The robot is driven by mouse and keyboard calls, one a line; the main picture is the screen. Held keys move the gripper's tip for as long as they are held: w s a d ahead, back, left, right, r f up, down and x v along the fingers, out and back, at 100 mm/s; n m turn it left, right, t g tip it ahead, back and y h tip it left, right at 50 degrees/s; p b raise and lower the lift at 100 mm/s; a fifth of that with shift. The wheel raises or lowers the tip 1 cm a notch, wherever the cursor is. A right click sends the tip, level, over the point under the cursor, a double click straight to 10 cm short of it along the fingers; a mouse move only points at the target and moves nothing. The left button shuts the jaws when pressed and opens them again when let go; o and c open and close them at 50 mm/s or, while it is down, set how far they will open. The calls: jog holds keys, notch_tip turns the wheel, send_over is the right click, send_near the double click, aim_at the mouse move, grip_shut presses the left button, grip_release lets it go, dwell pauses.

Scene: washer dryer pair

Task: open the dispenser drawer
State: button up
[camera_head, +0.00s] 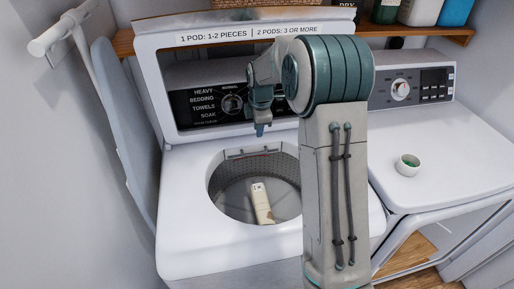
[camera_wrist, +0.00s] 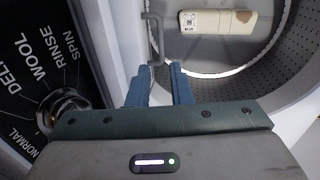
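The washer (camera_head: 185,190) stands with its lid raised and its round tub open. A grey bar handle (camera_head: 247,153), which looks like the dispenser drawer's, lies along the back rim of the tub opening. It also shows in the wrist view (camera_wrist: 153,38), just ahead of my fingertips. My gripper (camera_head: 261,131) is above the back of the opening, in front of the control panel. In the wrist view my blue fingers (camera_wrist: 159,70) are apart with nothing between them. The handle's near end is close to the gap; I cannot tell if they touch. The drawer appears shut.
A cream item with a brown stain and label (camera_head: 262,204) lies in the tub. The control panel and dial (camera_wrist: 62,108) are close at my gripper's left. The dryer (camera_head: 450,150) stands at right with a small cup of green (camera_head: 408,165) on top.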

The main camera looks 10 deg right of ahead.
aim_at(257, 154)
jog(key=f, duration=0.4)
jog(key=w+f+p, duration=0.1)
jog(key=f, duration=0.3)
jog(key=w+f+p, duration=0.1)
jog(key=f, duration=0.2)
jog(key=shift+f, duration=0.4)
grip_shut()
